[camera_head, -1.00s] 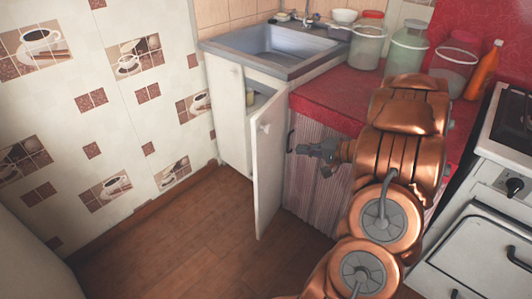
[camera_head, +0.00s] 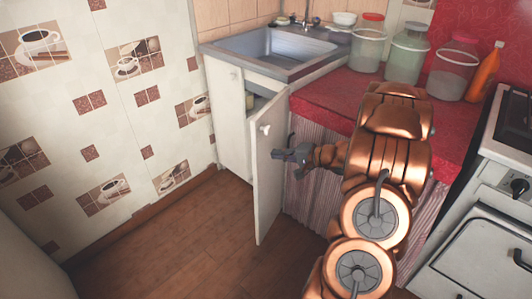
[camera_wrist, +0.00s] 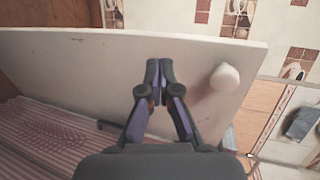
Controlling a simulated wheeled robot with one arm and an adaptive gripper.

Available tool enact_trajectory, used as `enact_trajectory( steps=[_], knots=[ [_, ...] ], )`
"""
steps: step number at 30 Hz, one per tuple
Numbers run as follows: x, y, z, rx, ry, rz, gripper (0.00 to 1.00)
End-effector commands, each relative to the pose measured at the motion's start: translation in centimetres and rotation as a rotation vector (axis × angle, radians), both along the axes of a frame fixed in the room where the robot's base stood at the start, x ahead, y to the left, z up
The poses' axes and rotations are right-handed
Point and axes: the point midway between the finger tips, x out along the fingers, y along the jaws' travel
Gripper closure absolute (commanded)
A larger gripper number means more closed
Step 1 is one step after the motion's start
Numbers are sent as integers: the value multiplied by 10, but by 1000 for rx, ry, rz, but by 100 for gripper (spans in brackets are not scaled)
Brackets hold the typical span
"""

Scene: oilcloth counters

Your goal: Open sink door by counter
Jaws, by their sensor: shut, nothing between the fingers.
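The sink cabinet has two white doors under a metal sink (camera_head: 275,50). The door by the counter (camera_head: 268,170) stands ajar, swung out from the cabinet, with a dark gap and something pale inside. Its round white knob (camera_head: 265,129) also shows in the wrist view (camera_wrist: 225,77), right of my fingertips. The other door (camera_head: 228,115), by the wall, looks closed. My gripper (camera_head: 277,154) is at the counter side of the open door, below knob height. In the wrist view my gripper (camera_wrist: 158,68) is shut and empty over the door face; contact cannot be told.
The red counter (camera_head: 335,95) bears several jars and an orange bottle (camera_head: 484,72). A striped curtain (camera_head: 312,190) hangs below it, beside my arm. A white stove (camera_head: 480,220) stands at the right. The wooden floor (camera_head: 170,245) left of the door is clear.

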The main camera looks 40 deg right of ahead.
Motion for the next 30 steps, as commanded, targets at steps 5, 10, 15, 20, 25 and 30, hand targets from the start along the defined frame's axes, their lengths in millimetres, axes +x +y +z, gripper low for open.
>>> enact_trajectory(
  steps=[5, 10, 15, 20, 25, 30],
  knots=[
    [19, 11, -4, -2, 1, 3, 100],
    [33, 18, -3, -1, 0, 1, 100],
    [40, 22, -3, 1, 1, 1, 100],
    [41, 22, -3, 0, 2, 0, 100],
    [41, 22, -3, 0, 2, 0, 100],
    [42, 20, -1, 0, -1, -17, 100]
  ],
)
